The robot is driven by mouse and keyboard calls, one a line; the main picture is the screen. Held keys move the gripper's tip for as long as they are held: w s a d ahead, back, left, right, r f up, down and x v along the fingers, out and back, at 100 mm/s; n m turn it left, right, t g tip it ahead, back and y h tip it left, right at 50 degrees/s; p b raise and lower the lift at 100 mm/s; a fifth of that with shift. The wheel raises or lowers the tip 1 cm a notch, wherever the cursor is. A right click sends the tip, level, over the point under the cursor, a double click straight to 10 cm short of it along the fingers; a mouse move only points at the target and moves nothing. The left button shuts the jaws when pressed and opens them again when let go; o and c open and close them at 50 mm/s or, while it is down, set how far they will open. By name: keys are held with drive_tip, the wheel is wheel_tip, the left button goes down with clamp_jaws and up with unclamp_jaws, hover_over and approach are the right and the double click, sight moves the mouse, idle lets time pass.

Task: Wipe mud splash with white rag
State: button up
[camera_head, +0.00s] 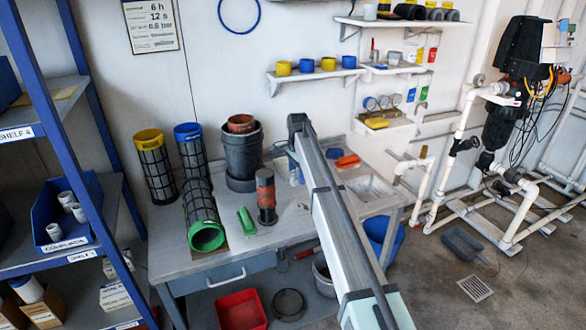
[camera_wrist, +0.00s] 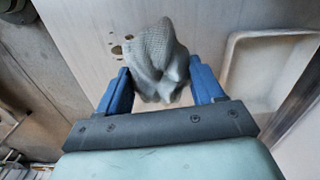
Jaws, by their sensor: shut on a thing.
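In the wrist view, my gripper (camera_wrist: 160,75) has its two blue fingers closed on a bunched, pale grey-white rag (camera_wrist: 158,50). The rag stands out past the fingertips. Brown spots of the mud splash (camera_wrist: 116,49) show on the pale surface just left of the rag. The rag may cover more of the splash; I cannot tell whether it touches the surface. In the head view my arm reaches over the workbench, and the gripper, rag and splash cannot be made out there.
A sink basin (camera_wrist: 270,75) lies right of the rag. An orange item (camera_head: 347,161) lies beyond my arm. Wall shelves hang above.

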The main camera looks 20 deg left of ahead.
sight(299, 199)
drive_tip(key=shift+s+d+f, duration=0.3)
drive_tip(key=shift+s+d, duration=0.15)
drive_tip(key=shift+d, duration=0.2)
drive_tip(key=shift+f, duration=4.05)
drive_tip(key=shift+s+d, duration=0.7)
drive_tip(key=shift+c, duration=0.3)
drive_tip(key=shift+s+d, duration=2)
drive_tip(key=shift+s, duration=0.05)
drive_tip(key=w+a, duration=0.5)
drive_tip(key=shift+w+a, duration=0.1)
drive_tip(key=shift+w, duration=0.15)
drive_tip(key=shift+w+a+r, duration=0.1)
drive_tip(key=shift+a+r, duration=0.05)
drive_tip(key=shift+r, duration=3.95)
